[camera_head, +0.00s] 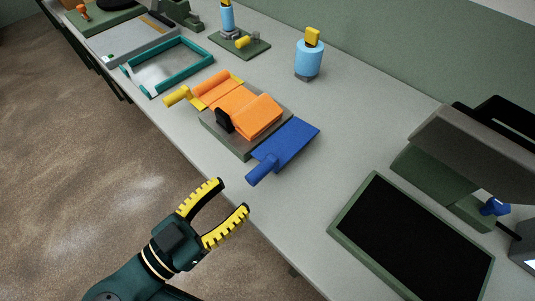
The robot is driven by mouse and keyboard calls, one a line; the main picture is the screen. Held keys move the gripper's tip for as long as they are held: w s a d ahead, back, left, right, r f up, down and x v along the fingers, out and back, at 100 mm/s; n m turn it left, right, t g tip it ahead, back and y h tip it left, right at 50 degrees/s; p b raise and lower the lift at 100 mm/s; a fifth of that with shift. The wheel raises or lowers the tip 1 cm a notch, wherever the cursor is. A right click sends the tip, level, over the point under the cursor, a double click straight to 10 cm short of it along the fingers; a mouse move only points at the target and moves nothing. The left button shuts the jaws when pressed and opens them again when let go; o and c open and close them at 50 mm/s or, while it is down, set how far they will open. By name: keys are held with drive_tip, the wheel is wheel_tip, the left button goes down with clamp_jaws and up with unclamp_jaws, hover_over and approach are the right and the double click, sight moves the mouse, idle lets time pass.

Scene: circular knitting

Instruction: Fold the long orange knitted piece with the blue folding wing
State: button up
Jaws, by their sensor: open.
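The orange knitted piece (234,99) lies on a grey folding board (240,145) near the middle of the long table. Its right part (262,115) looks raised or folded over, with a small black upright part at its front edge. The blue folding wing (291,143) lies flat and spread out to the right of the board, and its blue handle (262,170) points toward the table's front edge. A yellow handle (178,96) and yellow plate show at the board's left side. My gripper (234,194) is open and empty, in front of the blue handle and apart from it.
A teal frame (168,66) stands to the left. A blue cylinder with a yellow top (309,57) stands behind. A black panel with a green rim (411,240) and a grey-green machine (465,150) are on the right. Bare table lies between wing and panel.

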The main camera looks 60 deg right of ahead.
sight(270, 163)
drive_tip(key=d, duration=0.3)
drive_tip(key=s+d+b, duration=0.1)
drive_tip(key=d, duration=0.2)
drive_tip(key=s+d, duration=0.1)
drive_tip(key=d, duration=0.3)
drive_tip(key=shift+c, duration=0.5)
drive_tip(key=shift+f, duration=0.1)
clamp_jaws()
